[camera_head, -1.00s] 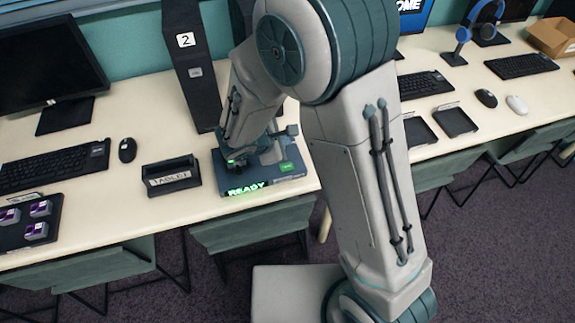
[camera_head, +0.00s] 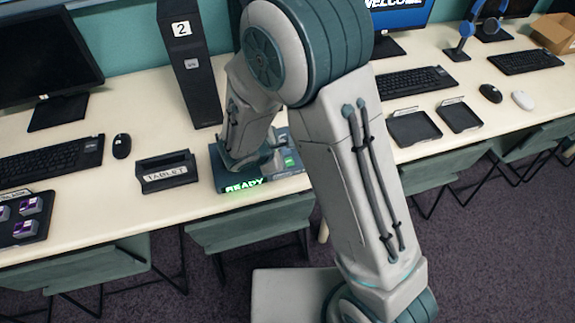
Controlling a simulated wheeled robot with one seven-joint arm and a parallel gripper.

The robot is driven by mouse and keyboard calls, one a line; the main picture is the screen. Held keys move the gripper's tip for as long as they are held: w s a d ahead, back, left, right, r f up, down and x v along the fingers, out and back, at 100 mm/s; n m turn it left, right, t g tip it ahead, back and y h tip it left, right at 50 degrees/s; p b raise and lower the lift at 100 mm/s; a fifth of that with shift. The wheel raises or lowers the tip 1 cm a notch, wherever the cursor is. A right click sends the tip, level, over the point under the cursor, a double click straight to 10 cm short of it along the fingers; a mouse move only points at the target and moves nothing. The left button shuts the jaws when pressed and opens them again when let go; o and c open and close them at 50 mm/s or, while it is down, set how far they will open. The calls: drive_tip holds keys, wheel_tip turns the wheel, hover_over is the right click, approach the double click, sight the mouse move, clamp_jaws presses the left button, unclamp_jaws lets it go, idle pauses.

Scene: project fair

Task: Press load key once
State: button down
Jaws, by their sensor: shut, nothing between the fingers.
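A dark blue-grey device (camera_head: 219,178) sits on the table in the head view. Its front shows a lit green READY sign (camera_head: 244,186). A small green key (camera_head: 289,161) shows on its right part; its lettering is too small to read. My gripper (camera_head: 250,163) is low over the middle and left of the device, just left of the green key. It is shut and holds nothing. My arm hides the fingertips and much of the device's top, so I cannot tell whether they touch anything.
A TABLET holder (camera_head: 167,178) stands left of the device. A dark tower marked 2 (camera_head: 190,75) stands behind it. A mouse (camera_head: 121,146) and keyboard (camera_head: 55,158) lie farther left. Two empty trays (camera_head: 414,128) lie to the right. Chairs (camera_head: 250,223) stand in front of the table.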

sight(289, 158)
drive_tip(key=shift+f+b, duration=0.75)
drive_tip(key=shift+f, duration=0.3)
drive_tip(key=shift+f, duration=0.1)
idle(1.2)
drive_tip(key=shift+f+b, duration=0.35)
drive_tip(key=shift+b, duration=0.35)
drive_tip(key=shift+f+b, duration=0.35)
drive_tip(key=shift+b, duration=0.15)
idle(0.4)
drive_tip(key=shift+r+p, duration=0.45)
drive_tip(key=shift+r, duration=0.4)
drive_tip(key=shift+r+p, duration=1.7)
drive_tip(key=shift+r, duration=0.85)
